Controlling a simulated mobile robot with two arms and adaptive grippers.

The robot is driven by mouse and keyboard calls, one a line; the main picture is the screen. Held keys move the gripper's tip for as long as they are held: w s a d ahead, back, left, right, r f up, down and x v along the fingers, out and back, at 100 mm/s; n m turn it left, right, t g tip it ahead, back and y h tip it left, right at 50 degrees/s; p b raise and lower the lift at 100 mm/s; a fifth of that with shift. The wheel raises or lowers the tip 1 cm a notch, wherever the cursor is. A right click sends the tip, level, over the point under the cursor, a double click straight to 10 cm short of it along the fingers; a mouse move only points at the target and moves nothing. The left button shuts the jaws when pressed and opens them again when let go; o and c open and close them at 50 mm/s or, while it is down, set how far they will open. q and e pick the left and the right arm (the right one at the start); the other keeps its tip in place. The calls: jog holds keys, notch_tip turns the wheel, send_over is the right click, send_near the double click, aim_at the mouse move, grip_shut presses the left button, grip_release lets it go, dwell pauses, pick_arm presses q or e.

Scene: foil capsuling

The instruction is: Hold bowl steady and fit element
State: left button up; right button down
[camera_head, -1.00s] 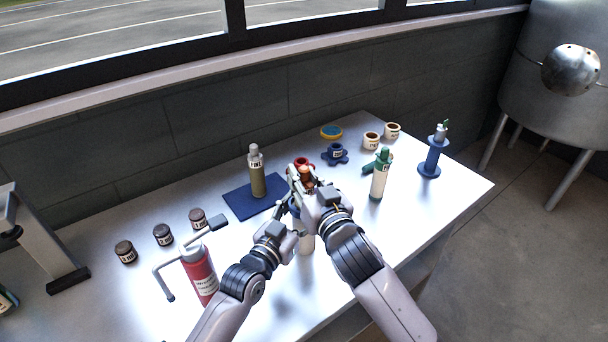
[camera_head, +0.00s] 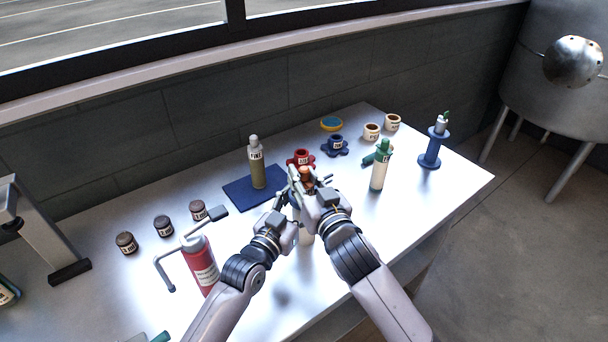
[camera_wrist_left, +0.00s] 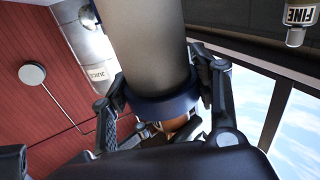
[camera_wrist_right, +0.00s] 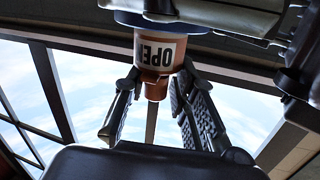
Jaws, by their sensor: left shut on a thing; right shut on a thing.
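My left gripper (camera_head: 291,206) is shut on a grey-brown cylinder (camera_wrist_left: 150,45) with a dark blue collar (camera_wrist_left: 165,105); its fingers lie on both sides of the collar in the left wrist view. My right gripper (camera_head: 309,184) is shut on a copper-coloured element (camera_wrist_right: 156,88) with a white label reading OPEN (camera_wrist_right: 160,50). In the right wrist view the element meets or nearly meets a dark blue ring (camera_wrist_right: 200,27); I cannot tell whether it is seated. The copper top (camera_head: 306,174) shows between my grippers in the head view. Both grippers hide most of the joint.
A red holder (camera_head: 300,157) stands just behind my grippers. A FINE bottle (camera_head: 257,170) stands on a blue mat (camera_head: 237,201) to the left. A green-topped bottle (camera_head: 380,172) is close on the right. A red bottle (camera_head: 199,268) and several dark jars (camera_head: 163,226) stand left.

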jog(key=shift+f, duration=1.35)
jog(key=c, duration=1.2)
grip_release()
jog(key=shift+f, duration=0.15)
jog(key=shift+c, duration=0.2)
jog(key=v, duration=1.2)
jog(key=shift+r, duration=0.25)
pick_arm(q)
jog(key=o, duration=1.5)
